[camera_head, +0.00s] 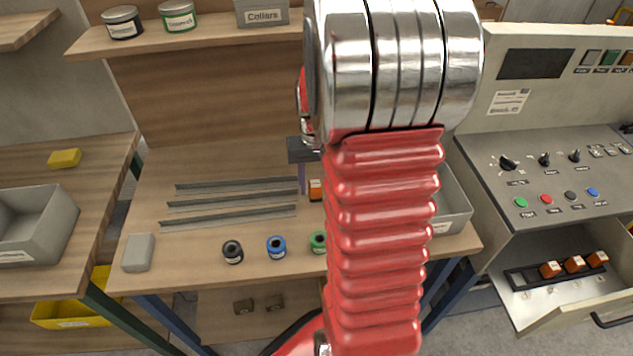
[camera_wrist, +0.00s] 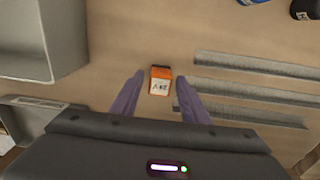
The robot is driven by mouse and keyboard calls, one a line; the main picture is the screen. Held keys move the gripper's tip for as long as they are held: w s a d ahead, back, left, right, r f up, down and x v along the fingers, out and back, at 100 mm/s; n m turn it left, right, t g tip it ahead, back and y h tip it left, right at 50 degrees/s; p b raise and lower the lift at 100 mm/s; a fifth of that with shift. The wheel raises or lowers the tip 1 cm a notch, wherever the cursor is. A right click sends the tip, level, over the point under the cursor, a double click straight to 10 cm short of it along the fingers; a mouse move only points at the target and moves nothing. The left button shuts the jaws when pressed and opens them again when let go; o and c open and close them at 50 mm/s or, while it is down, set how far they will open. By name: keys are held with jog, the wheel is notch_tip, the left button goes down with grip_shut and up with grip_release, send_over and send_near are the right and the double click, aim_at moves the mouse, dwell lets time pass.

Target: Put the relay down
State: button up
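An orange relay (camera_head: 316,188) with a white label stands on the wooden workbench (camera_head: 180,160), right of the metal rails. In the wrist view the relay (camera_wrist: 160,82) lies between the tips of my gripper (camera_wrist: 160,76). The two purple fingers are spread, with a visible gap on each side of the relay. My gripper is open and holds nothing. In the head view my red arm hides part of the bench and most of the gripper; one purple finger shows just left of the relay.
Three metal rails (camera_head: 232,204) lie left of the relay. A grey bin (camera_head: 455,205) is at right. The control panel (camera_head: 550,175) stands beyond it, above an open drawer with several orange relays (camera_head: 574,264).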

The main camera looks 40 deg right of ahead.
aim_at(315, 184)
jog(key=shift+o, duration=0.3)
jog(key=shift+r, duration=0.1)
notch_tip(315, 184, up, 12)
dwell(0.5)
dwell(0.6)
jog(key=s+a+r+n+t, duration=0.1)
jog(key=s+a+n+t, duration=0.1)
jog(key=a, duration=0.6)
jog(key=s+a+r+n+t, duration=0.1)
jog(key=s+a, duration=0.3)
jog(key=a, duration=0.4)
jog(key=s+a+r+n+t, duration=0.2)
jog(key=s+a+r+n, duration=0.1)
jog(key=a, duration=0.6)
jog(key=shift+s+n+t, duration=0.2)
jog(key=shift+n+t, duration=0.1)
jog(key=shift+n, duration=0.1)
jog(key=shift+o, duration=0.3)
